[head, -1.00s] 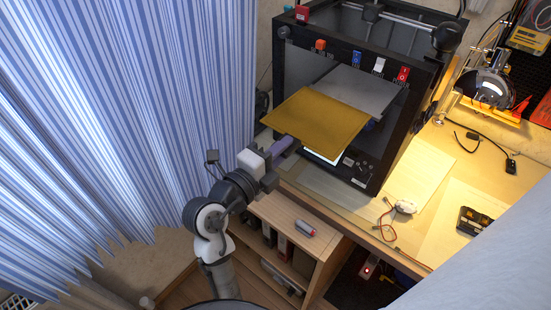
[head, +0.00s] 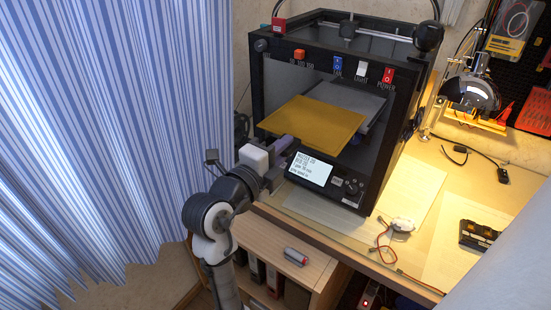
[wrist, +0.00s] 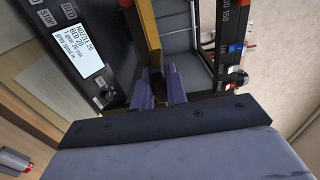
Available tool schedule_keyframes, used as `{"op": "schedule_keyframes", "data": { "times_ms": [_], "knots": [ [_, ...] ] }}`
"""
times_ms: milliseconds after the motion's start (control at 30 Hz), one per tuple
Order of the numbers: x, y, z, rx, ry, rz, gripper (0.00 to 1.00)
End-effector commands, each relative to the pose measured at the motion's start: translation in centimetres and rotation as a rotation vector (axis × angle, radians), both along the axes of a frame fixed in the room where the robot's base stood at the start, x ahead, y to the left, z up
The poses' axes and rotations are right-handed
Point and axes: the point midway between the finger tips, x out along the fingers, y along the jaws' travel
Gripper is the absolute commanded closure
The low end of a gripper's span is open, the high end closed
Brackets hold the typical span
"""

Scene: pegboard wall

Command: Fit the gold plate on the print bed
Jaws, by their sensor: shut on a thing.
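The gold plate (head: 315,123) is a flat square sheet, held about level at the front opening of the black printer (head: 364,180). My gripper (head: 284,152) is shut on its near edge. In the wrist view the purple fingers of my gripper (wrist: 158,88) pinch the plate, whose gold edge (wrist: 149,32) shows edge-on. The grey print bed (head: 368,103) shows inside the printer, behind and to the right of the gold plate. The plate covers part of the bed in the head view. I cannot tell whether the two touch.
The printer's front frame surrounds the opening, with coloured switches above and a lit display (head: 311,169) below. A blue striped curtain (head: 110,130) hangs at left. A red and grey cylinder (head: 296,257) lies on the lower shelf. Cables and a dark device (head: 478,235) lie on the desk at right.

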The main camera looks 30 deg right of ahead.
Motion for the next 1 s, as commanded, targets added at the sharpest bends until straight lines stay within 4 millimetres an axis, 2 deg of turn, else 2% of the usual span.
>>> {"op": "schedule_keyframes", "data": {
  "times_ms": [1000],
  "knots": [
    [3.8,-9.5,-0.1,-0.001,-0.001,-0.002,1.0]
  ]
}}
